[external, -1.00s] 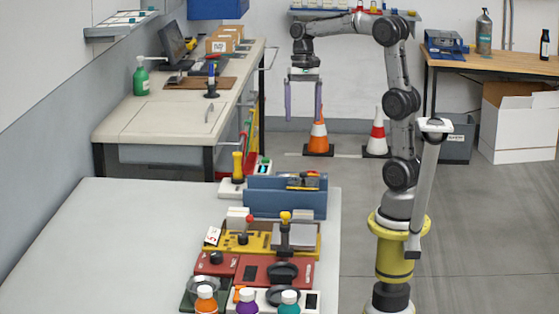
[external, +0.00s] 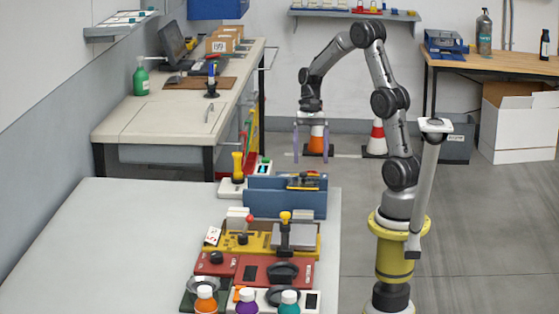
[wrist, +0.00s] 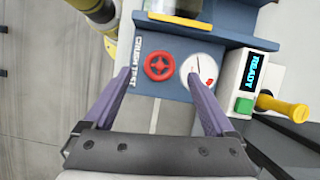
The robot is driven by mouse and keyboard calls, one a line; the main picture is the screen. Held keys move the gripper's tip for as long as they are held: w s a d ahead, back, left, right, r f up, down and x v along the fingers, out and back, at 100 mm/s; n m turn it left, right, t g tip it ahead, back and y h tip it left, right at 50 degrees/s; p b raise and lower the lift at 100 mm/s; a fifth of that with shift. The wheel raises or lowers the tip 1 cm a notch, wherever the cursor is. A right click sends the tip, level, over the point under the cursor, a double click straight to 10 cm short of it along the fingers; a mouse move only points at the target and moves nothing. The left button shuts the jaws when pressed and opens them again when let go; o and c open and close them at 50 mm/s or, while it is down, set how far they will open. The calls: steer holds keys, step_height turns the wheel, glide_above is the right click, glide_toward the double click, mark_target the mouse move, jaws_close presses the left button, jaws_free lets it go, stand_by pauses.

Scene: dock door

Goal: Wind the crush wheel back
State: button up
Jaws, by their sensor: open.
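The crush wheel (wrist: 160,66) is a small red handwheel on the blue crush test unit (wrist: 143,84), beside a round white dial (wrist: 200,68) with a needle. In the external view the blue unit (external: 285,203) stands at the table's far end, and the wheel is hidden there. My gripper (external: 311,158) hangs fingers down, above and behind the unit in that view. In the wrist view my gripper (wrist: 157,76) is open and empty. The wheel appears between its purple fingertips, apparently beyond them; contact is not visible.
A white box with a lit READY screen (wrist: 257,70), green button and yellow handle (wrist: 284,105) stands right of the unit in the wrist view. A yellow fixture (external: 262,243) and red fixtures sit nearer on the table. Open floor lies beyond the table.

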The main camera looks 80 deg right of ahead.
mark_target(311, 173)
steer(key=shift+x, duration=2)
steer(key=shift+c, duration=0.2)
steer(key=c, duration=1.3)
steer(key=shift+c, duration=0.2)
steer(key=n+g, duration=0.1)
steer(key=n, duration=0.2)
steer(key=shift+w+n, duration=0.1)
steer(key=shift+n, duration=0.3)
steer(key=shift+w+r+n+g+h, duration=0.1)
steer(key=shift+n+g+h, duration=0.3)
steer(key=shift+n, duration=0.6)
steer(key=shift+n+g+h, duration=0.3)
steer(key=shift+n+g, duration=0.1)
steer(key=shift+n, duration=0.6)
